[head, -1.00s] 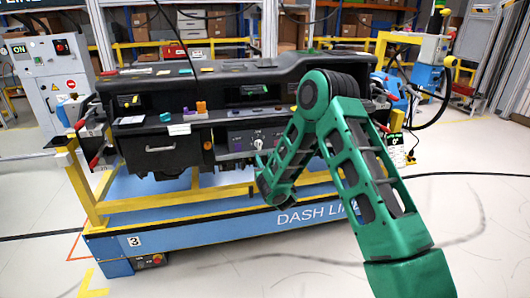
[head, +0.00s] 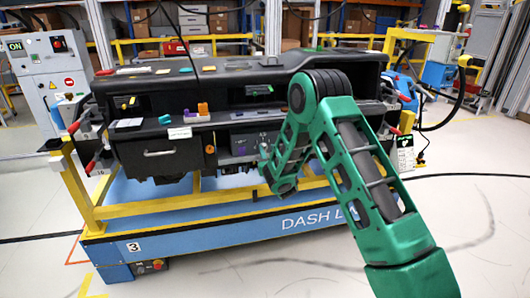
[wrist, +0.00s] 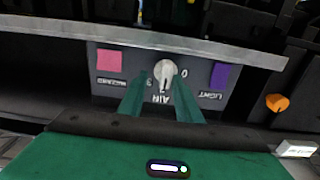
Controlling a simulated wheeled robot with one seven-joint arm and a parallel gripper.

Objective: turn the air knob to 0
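The air knob (wrist: 165,75) is a pale round knob with a raised ridge on a grey panel (wrist: 118,63), seen upside down in the wrist view. The ridge runs nearly vertical in the picture, its lower end toward the AIR label. A 0 mark shows to the right of the knob, and a partly covered 3 to its left. My gripper (wrist: 160,80) has its two green fingers apart, one tip on each side of the knob, with a small gap visible at the left. In the head view my arm hides the knob and fingertips; the panel (head: 240,145) shows partly.
A pink square (wrist: 109,61) above HAZARD and a purple square (wrist: 220,75) above LIGHT flank the knob. An orange knob (wrist: 277,102) lies farther right. A grey ledge (wrist: 220,48) runs across the panel. The dashboard (head: 225,80) rests on a yellow-and-blue stand.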

